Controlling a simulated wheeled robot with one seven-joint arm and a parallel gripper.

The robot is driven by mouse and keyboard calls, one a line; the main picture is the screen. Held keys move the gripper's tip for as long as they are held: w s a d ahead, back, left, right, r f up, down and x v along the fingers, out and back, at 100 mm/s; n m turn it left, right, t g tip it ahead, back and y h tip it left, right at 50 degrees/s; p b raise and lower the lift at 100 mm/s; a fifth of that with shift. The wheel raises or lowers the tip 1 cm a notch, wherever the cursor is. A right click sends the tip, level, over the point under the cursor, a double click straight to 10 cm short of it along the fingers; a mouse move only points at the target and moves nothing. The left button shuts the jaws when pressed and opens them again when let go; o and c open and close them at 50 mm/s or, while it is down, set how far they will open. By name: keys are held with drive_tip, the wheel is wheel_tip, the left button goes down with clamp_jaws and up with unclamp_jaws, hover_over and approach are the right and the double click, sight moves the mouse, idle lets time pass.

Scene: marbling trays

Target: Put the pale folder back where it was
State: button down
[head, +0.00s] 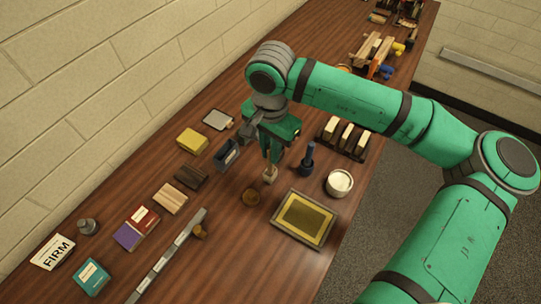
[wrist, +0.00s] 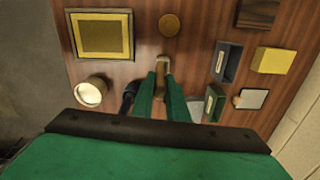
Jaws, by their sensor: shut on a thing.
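My gripper (head: 272,162) points down over the middle of the wooden table, shut on a small pale tan piece (head: 270,175), which I take to be the pale folder. The piece shows below the fingertips in the head view; I cannot tell whether it touches the table. In the wrist view my gripper (wrist: 163,72) has its green fingers close together with the pale piece (wrist: 163,60) at their tips. The fingers hide much of it. No marked place for the folder can be told for sure.
A framed yellow tray (head: 277,226) and a white bowl (head: 339,184) lie to the right, with a dark upright tool (head: 307,160). A round brown disc (head: 251,197) is close in front. A dark open box (head: 228,155) and a yellow block (head: 192,141) stand left.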

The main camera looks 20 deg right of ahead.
drive_tip(key=shift+w+d+f, duration=0.1)
drive_tip(key=shift+w+f, duration=0.1)
drive_tip(key=shift+f, duration=0.55)
drive_tip(key=shift+w+f, duration=0.15)
drive_tip(key=shift+f, duration=0.55)
drive_tip(key=shift+w+d+f, duration=0.1)
drive_tip(key=shift+w+f, duration=0.1)
drive_tip(key=shift+f, duration=0.55)
drive_tip(key=shift+f, duration=0.1)
drive_tip(key=c, duration=1.7)
unclamp_jaws()
drive_tip(key=shift+c, duration=0.2)
wheel_tip(320, 180, up, 12)
drive_tip(key=shift+r, duration=0.1)
